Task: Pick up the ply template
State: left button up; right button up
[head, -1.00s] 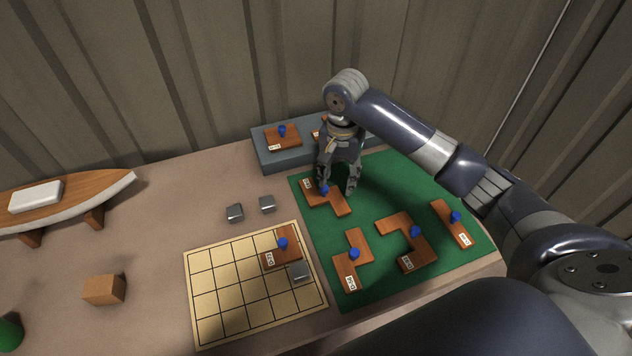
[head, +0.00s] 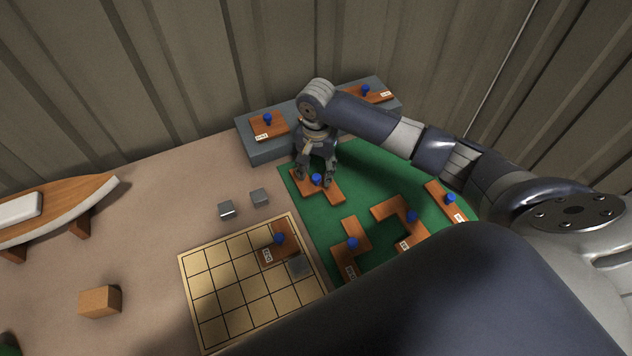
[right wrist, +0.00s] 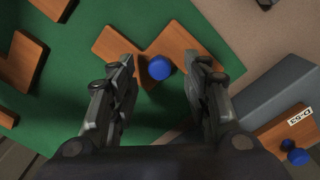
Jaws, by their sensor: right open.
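A brown ply template (head: 329,190) with a blue knob lies on the green mat (head: 296,208), near its far left corner. It also shows in the right wrist view (right wrist: 178,43), with its blue knob between the fingers. My right gripper (head: 316,180) is open, its two fingers on either side of the knob and apart from it. In the right wrist view the gripper (right wrist: 158,75) shows the same gap on both sides. Other ply templates with blue knobs lie on the mat, such as an angular one (head: 391,207) and a straight one (head: 436,195). My left gripper is not in view.
A grey raised block (head: 257,150) behind the mat bears more templates (head: 266,128). A gridded board (head: 215,290) left of the mat holds one template (head: 272,256). Small metal blocks (head: 226,209), a wooden block (head: 101,301) and a boat model (head: 60,215) stand on the table.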

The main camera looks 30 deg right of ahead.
aim_at(316, 181)
notch_tip(316, 181, down, 3)
jog(key=shift+s+r, duration=0.15)
jog(key=shift+c, duration=1.1)
jog(key=shift+a, duration=0.1)
grip_shut()
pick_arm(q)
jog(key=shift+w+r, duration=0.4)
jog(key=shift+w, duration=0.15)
